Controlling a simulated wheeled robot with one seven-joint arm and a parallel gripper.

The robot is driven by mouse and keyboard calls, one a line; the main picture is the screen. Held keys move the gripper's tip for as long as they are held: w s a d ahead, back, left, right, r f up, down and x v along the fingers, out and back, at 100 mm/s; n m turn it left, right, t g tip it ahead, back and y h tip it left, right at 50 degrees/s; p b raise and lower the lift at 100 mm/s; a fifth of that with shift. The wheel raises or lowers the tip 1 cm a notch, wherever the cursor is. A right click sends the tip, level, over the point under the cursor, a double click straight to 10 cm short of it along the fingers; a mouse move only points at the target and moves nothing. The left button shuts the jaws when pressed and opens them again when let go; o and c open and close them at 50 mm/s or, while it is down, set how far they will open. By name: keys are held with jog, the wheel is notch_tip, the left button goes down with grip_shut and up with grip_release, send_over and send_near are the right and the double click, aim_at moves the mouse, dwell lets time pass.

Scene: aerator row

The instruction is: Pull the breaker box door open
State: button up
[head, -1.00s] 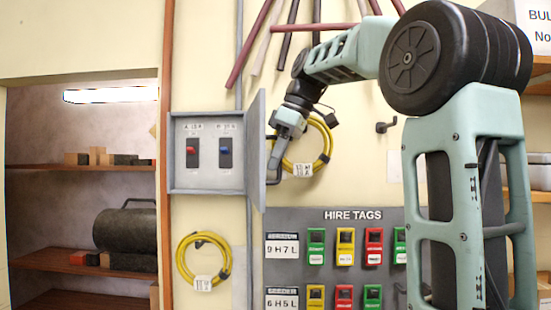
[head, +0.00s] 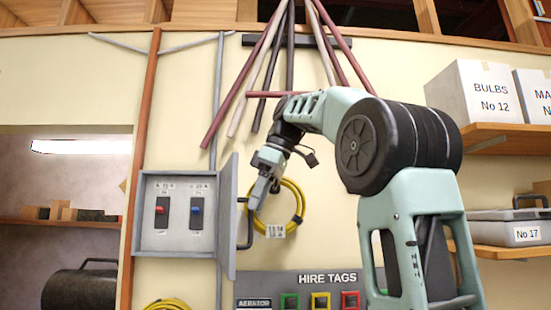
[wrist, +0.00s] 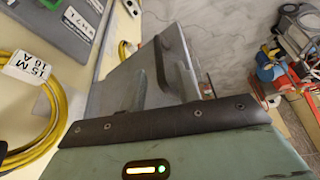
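The grey breaker box (head: 146,222) is on the wall at the left in the head view, its red and blue switches exposed. Its door (head: 228,228) stands swung well out from the box, seen nearly edge-on. The dark door handle (head: 249,236) sticks out from the door's right side. My gripper (head: 257,194) is at the upper part of this handle, right of the door. In the wrist view, the grey door (wrist: 118,82) and the dark handle (wrist: 186,82) show beyond my gripper's dark edge. My fingertips are largely hidden, so their grip on the handle is unclear.
A yellow cable coil (head: 296,205) hangs on the wall behind my gripper. A hire tags board (head: 290,283) is below. Shelves with boxes (head: 485,90) stand at the right. Poles (head: 243,80) hang above. A doorway recess with shelves opens at the left.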

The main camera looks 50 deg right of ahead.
jog(key=p+v, duration=0.5)
jog(key=v, duration=0.7)
dwell(0.3)
